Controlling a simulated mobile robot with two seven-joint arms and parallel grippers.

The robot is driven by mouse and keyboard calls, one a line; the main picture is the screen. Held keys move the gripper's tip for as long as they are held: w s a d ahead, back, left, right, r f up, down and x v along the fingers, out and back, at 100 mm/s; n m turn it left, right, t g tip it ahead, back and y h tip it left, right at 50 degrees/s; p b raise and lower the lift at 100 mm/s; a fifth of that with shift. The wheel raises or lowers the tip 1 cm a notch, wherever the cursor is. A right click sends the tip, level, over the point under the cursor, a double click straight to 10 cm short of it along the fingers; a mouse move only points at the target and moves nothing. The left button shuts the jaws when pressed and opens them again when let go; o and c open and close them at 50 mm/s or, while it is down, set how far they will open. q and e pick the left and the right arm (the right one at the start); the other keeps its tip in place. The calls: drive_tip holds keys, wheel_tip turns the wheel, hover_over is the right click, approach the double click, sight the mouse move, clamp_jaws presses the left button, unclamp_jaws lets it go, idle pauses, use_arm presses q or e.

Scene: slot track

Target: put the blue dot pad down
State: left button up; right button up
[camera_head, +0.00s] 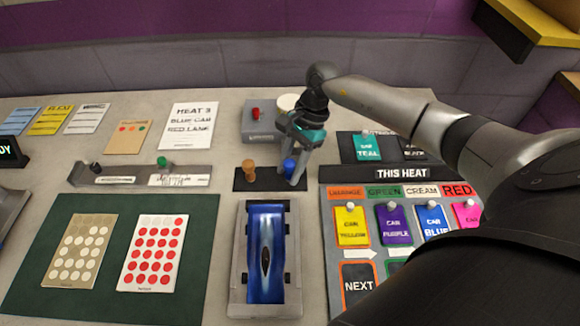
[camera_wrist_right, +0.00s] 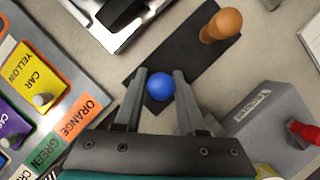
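The blue dot pad shows as a round blue knob (camera_head: 289,166) at the right end of a small black mat (camera_head: 268,181). My right gripper (camera_head: 296,172) reaches down to it from behind. In the right wrist view, the blue dot pad (camera_wrist_right: 160,86) sits between the two fingertips of my right gripper (camera_wrist_right: 161,95), with no clear gap on either side. Its lower part is hidden, so I cannot tell whether it touches the mat. My left gripper is not in view.
An orange-brown knobbed pad (camera_head: 249,171) stands on the same mat, to the left. A grey box with a red knob (camera_head: 255,114) is behind. A track tray with a blue insert (camera_head: 265,262) lies in front. The car board (camera_head: 403,174) is on the right.

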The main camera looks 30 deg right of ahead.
drive_tip(key=o, duration=0.3)
drive_tip(key=shift+r, duration=0.15)
drive_tip(key=shift+r+p, duration=0.3)
drive_tip(key=v, duration=1.1)
drive_tip(key=shift+d+r, duration=0.15)
drive_tip(key=shift+r, duration=0.1)
